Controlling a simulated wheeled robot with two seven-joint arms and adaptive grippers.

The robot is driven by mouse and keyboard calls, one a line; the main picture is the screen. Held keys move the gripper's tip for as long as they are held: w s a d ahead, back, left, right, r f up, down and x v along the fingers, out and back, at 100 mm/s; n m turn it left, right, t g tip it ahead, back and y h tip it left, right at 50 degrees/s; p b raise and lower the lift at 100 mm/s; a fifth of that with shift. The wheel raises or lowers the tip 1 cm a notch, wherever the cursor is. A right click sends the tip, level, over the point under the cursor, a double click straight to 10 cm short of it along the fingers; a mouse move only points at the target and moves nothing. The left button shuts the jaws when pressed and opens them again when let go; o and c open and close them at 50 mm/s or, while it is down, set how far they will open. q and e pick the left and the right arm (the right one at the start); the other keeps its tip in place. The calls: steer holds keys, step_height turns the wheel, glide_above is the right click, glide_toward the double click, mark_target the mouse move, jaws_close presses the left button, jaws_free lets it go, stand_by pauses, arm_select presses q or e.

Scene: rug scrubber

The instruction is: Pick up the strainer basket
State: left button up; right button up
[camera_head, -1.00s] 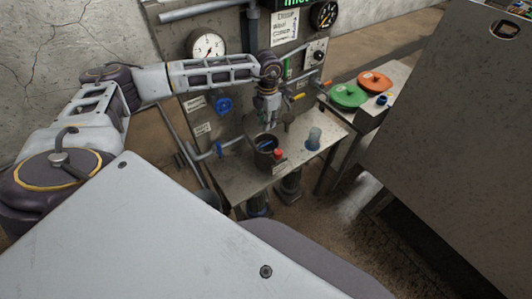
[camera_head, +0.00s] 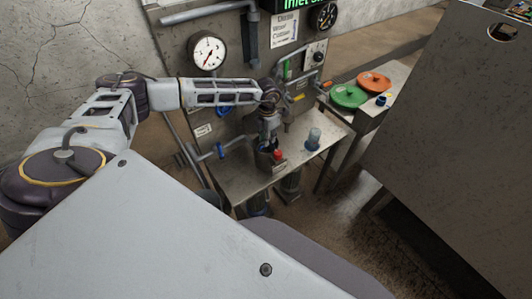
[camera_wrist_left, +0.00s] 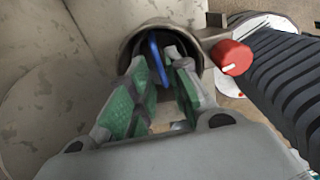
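A blue bar (camera_wrist_left: 157,62) stands inside a dark round housing (camera_wrist_left: 128,46) in the left wrist view; it looks like the strainer basket's handle, but the basket body is hidden. In the head view the housing (camera_head: 264,161) sits on the metal bench, mostly covered by my left gripper (camera_head: 268,143). My left gripper (camera_wrist_left: 160,70) is open, its green-padded fingers pointing into the housing mouth with the blue bar between and just beyond their tips. I cannot tell whether they touch it. My right gripper is not in view.
A red knob (camera_head: 278,154) sits beside the housing, close to the gripper. Green (camera_head: 349,96) and orange (camera_head: 374,82) discs lie on a side table. The gauge panel rises behind.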

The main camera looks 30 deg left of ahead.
arm_select(q)
steer(key=shift+f, duration=0.2)
steer(key=shift+s+a+f+p, duration=0.15)
steer(key=shift+f+p, duration=0.2)
steer(key=shift+f, duration=0.25)
steer(key=shift+f+p, duration=0.4)
steer(key=shift+f, duration=1.45)
jaws_close()
